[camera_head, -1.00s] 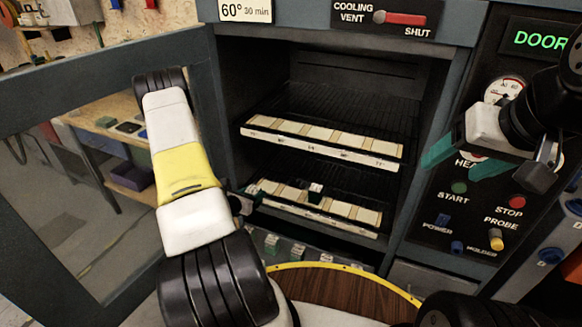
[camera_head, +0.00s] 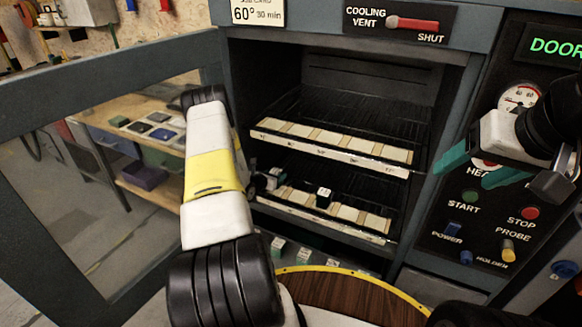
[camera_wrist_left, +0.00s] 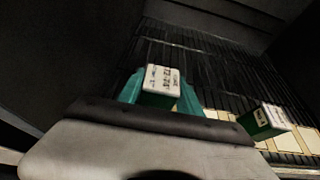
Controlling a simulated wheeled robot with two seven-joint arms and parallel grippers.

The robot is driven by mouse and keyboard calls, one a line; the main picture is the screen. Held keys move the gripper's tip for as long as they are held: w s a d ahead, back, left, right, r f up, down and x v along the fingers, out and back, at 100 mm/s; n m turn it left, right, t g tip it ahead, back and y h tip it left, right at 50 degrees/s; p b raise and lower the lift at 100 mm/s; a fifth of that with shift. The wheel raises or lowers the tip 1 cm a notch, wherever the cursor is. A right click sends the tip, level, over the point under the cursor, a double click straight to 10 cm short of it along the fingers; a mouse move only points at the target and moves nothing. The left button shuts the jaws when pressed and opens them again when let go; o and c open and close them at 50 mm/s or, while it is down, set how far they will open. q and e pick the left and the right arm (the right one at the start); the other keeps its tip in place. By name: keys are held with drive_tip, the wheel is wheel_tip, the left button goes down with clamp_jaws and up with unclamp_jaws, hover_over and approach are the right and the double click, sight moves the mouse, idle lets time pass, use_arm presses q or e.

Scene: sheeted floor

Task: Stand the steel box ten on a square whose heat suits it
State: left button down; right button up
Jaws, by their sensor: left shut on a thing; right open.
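My left gripper (camera_head: 270,179) reaches into the oven at the left end of the lower shelf. In the left wrist view its teal fingers (camera_wrist_left: 161,92) are shut on a white-topped box (camera_wrist_left: 161,79), whose printed label I cannot read. The held box is above the dark wire rack. A second box (camera_head: 324,196) stands on the lower shelf's row of pale squares (camera_head: 345,212), right of the gripper. In the left wrist view this box (camera_wrist_left: 264,121) is green with a white top. My right gripper (camera_head: 470,165) is open and empty in front of the control panel.
An upper shelf (camera_head: 335,143) with pale squares lies above, limiting height. The open oven door (camera_head: 75,236) stands at left. Several small boxes (camera_head: 278,246) sit below the oven opening. A card reads 60°, 30 min (camera_head: 257,12); the cooling vent lever (camera_head: 412,24) is red.

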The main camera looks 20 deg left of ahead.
use_arm(q)
drive_tip(key=shift+f, duration=1.2)
drive_tip(key=shift+f, duration=0.15)
drive_tip(key=c, duration=0.8)
unclamp_jaws()
drive_tip(key=v, duration=1.2)
